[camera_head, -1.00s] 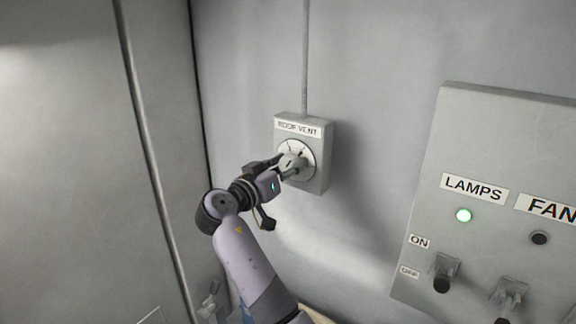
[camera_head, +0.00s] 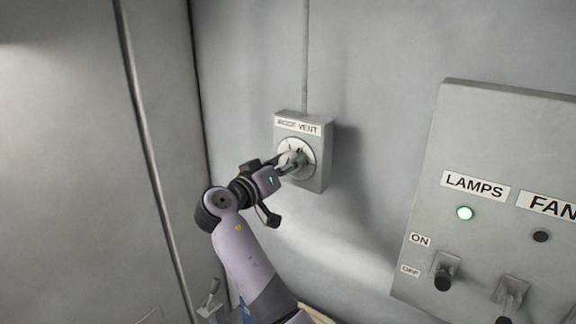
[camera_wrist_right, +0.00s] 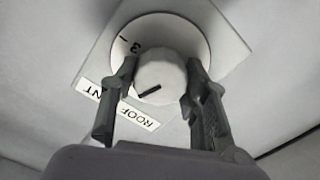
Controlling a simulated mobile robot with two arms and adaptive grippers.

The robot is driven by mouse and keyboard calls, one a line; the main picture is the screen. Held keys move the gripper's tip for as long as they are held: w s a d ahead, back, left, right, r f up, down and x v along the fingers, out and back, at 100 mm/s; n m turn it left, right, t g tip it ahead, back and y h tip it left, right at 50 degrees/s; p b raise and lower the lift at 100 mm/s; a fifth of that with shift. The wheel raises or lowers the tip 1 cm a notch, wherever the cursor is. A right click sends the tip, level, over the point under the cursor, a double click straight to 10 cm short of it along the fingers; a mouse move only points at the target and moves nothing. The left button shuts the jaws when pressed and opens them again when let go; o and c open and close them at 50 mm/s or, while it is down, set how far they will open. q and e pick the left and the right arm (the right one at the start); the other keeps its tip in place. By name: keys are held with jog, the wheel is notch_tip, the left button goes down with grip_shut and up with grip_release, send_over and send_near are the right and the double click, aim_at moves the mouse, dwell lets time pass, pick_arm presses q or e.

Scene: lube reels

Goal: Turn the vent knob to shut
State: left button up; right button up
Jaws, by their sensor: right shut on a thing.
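The vent knob (camera_wrist_right: 160,76) is a round pale grey knob with a dark pointer line, set on a white dial (camera_head: 309,155) with dark marks. The dial is on a grey box labelled ROOF VENT (camera_head: 319,172) on the wall. My right gripper (camera_head: 289,164) is at the dial and shut on the knob. In the right wrist view its two fingers (camera_wrist_right: 162,88) stand on either side of the knob. A "3" and a stroke show on the dial there; the rest of its marks are hidden or unclear. My left gripper is not in view.
A conduit (camera_head: 305,60) runs up from the vent box. The wall between box and panel is clear.

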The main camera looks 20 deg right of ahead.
jog(key=shift+n, duration=0.9)
jog(key=n, duration=0.2)
jog(key=shift+a+n, duration=0.1)
jog(key=shift+n, duration=0.3)
jog(key=n+p, duration=0.2)
jog(key=n, duration=0.2)
jog(key=shift+r+n, duration=0.1)
jog(key=shift+n, duration=0.2)
jog(key=n+p, duration=0.2)
jog(key=n, duration=0.1)
jog(key=shift+n, duration=0.3)
jog(key=n+p, duration=0.3)
jog(key=n, duration=0.1)
jog(key=shift+n+p, duration=0.3)
jog(key=shift+f+n+p, duration=0.25)
jog(key=shift+n+p, duration=0.2)
jog(key=shift+n, duration=0.65)
jog(key=shift+f+n, duration=0.1)
jog(key=shift+n, duration=0.8)
